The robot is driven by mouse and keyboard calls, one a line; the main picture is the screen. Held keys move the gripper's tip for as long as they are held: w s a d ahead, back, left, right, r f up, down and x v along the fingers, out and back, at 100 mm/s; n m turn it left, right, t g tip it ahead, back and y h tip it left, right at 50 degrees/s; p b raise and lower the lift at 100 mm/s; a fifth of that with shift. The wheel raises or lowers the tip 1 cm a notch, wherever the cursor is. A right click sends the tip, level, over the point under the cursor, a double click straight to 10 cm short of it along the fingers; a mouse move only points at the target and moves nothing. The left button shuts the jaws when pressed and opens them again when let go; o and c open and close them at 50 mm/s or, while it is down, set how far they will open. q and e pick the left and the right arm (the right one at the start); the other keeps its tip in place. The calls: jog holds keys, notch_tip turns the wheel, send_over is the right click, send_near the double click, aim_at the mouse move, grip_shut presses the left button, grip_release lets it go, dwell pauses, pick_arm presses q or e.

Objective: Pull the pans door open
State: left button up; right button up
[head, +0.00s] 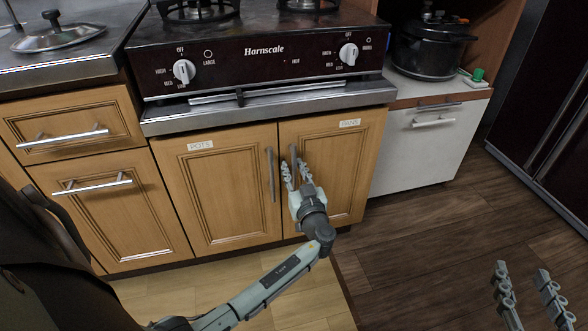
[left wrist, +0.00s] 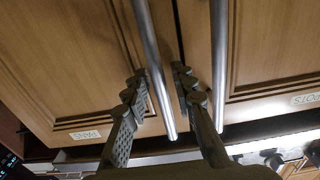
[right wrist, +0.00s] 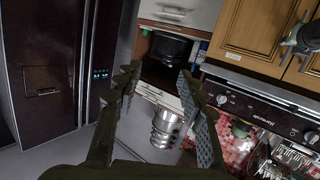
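The pans door (head: 340,175) is the right-hand wooden door under the stove, marked by a PANS label (head: 350,123). It looks closed, level with the pots door (head: 220,195) beside it. Its upright metal bar handle (head: 293,157) is near its left edge. My left gripper (head: 295,176) is at this handle with its fingers spread. In the left wrist view the pans handle (left wrist: 152,62) passes between the open fingers (left wrist: 160,82), with gaps visible; contact cannot be told. My right gripper (head: 523,275) is open and empty, out over the floor at the lower right.
The pots door's handle (head: 271,174) stands close left of my left gripper. Above is the stove (head: 265,60) with a projecting steel edge. A white drawer unit (head: 420,150) stands right of the pans door. The dark wooden floor (head: 420,250) in front is clear.

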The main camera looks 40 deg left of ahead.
pick_arm(q)
grip_shut()
